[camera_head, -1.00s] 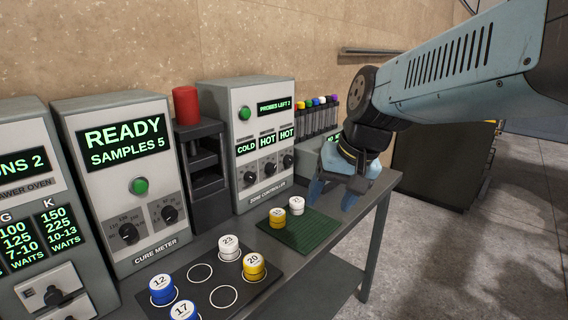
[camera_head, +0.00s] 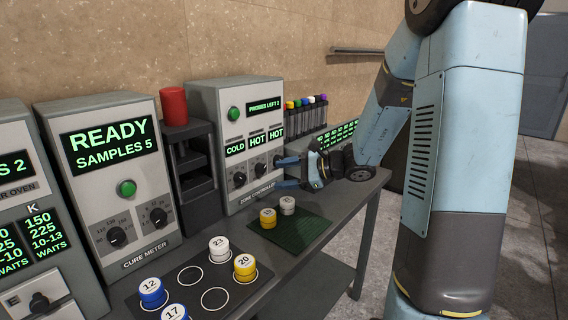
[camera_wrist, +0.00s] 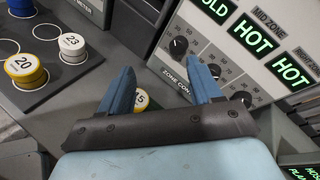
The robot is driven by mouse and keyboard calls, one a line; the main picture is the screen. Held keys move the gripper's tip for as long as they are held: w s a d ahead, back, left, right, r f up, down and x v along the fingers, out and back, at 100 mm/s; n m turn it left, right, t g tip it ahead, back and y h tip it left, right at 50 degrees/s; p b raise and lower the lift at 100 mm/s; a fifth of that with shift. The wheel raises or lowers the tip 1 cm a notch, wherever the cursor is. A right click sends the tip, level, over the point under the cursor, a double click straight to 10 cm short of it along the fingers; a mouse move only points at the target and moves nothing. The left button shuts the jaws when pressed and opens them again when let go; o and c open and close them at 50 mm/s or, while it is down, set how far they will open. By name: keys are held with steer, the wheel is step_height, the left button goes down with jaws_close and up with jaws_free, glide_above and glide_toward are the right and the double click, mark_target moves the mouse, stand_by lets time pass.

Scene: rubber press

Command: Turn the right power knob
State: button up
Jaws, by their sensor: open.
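The zone controller (camera_head: 238,112) is a grey box with a COLD HOT HOT display and a row of dark knobs. Its left knob (camera_head: 239,180) and middle knob (camera_head: 258,169) show in the head view; my fingers cover the right knob's area there. In the wrist view the right knob (camera_wrist: 243,97) shows just right of my right finger, and the middle knob (camera_wrist: 215,70) is beside that fingertip. My gripper (camera_head: 280,172) is open and empty, its blue fingers pointing at the panel's lower right. It also shows in the wrist view (camera_wrist: 162,68). Contact cannot be told.
The cure meter (camera_head: 112,187) with two knobs stands left, beside a dark rack topped by a red cylinder (camera_head: 174,106). A green mat (camera_head: 290,234) with two small pots lies below my gripper. A black sample tray (camera_head: 190,281) is in front. Coloured-cap tubes (camera_head: 308,114) stand behind.

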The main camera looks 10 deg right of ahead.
steer(key=w+d+f+m+t+h, duration=0.1)
steer(key=w+d+f+m+t, duration=0.25)
steer(key=w+d+m, duration=0.2)
steer(key=w+d+f+m+t+h, duration=0.2)
steer(key=w+d+m+t, duration=0.25)
steer(key=d, duration=0.25)
steer(key=x, duration=1.3)
steer(key=shift+a+f, duration=0.3)
steer(key=shift+w, duration=0.1)
steer(key=shift+c, duration=0.3)
